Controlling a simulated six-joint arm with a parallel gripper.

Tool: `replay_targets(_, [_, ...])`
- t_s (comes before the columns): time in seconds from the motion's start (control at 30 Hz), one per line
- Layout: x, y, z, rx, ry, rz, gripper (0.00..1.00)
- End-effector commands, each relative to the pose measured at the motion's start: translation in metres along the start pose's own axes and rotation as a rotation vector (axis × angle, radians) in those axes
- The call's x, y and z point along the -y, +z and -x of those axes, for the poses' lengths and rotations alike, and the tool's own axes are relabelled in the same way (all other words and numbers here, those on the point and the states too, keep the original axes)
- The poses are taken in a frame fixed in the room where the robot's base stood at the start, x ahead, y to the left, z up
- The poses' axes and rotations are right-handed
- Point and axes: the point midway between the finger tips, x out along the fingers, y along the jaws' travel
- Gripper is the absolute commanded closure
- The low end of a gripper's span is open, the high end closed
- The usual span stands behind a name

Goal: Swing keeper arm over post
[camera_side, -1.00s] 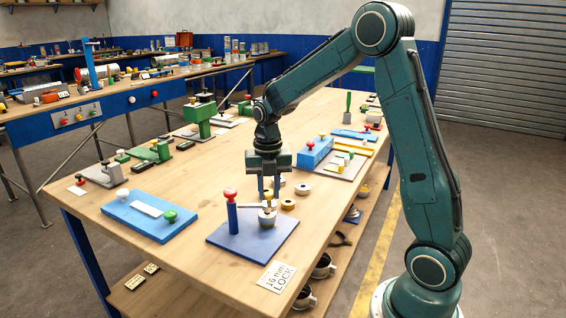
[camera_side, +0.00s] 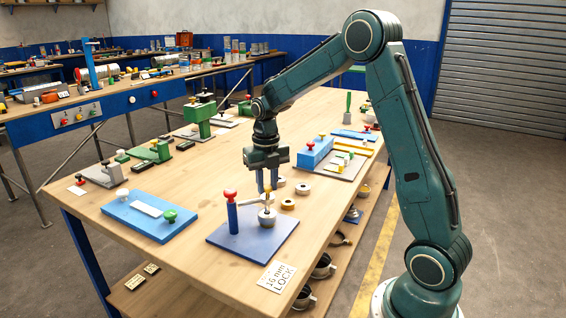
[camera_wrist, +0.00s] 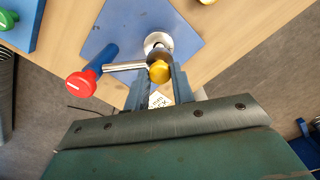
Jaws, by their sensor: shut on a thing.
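A blue baseplate (camera_side: 225,238) carries a blue post with a red cap (camera_side: 230,194) and a pale round metal piece (camera_side: 267,217) with a short stem. A silver keeper arm (camera_wrist: 124,66) reaches from beside the red-capped post to a yellow knob (camera_wrist: 159,71). My gripper (camera_side: 267,188) points down over the metal piece, its fingers shut on the yellow knob. In the wrist view the metal piece (camera_wrist: 157,40) lies just beyond the knob. Whether the arm touches the stem cannot be told.
A white "16 mm LOCK" card (camera_side: 276,276) lies at the table's front edge. A light blue plate with a green knob (camera_side: 150,215) is to the left. Loose rings (camera_side: 303,189) and a blue block (camera_side: 315,153) stand behind to the right.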

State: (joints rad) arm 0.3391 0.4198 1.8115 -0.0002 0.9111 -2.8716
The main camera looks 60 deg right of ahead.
Motion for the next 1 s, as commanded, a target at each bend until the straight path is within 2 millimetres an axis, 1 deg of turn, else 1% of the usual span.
replay_targets(0.03, [0.0,0.001,0.001,0.004,0.0,-0.002,1.0])
replay_targets(0.07, [0.0,0.001,0.001,0.004,0.0,-0.002,0.74])
replay_targets(0.1, [0.0,0.001,0.001,0.004,0.0,-0.003,0.66])
replay_targets(0.17, [0.0,0.001,0.001,0.003,0.0,-0.003,0.54])
replay_targets(0.47, [0.0,0.0,0.001,0.002,0.0,-0.002,0.53])
replay_targets(0.67, [0.0,0.001,0.007,0.002,0.001,-0.002,0.53])
replay_targets(0.87, [0.0,0.001,0.027,0.005,0.001,-0.002,0.53])
replay_targets(1.0, [0.0,0.001,0.049,0.006,0.002,-0.002,0.53])
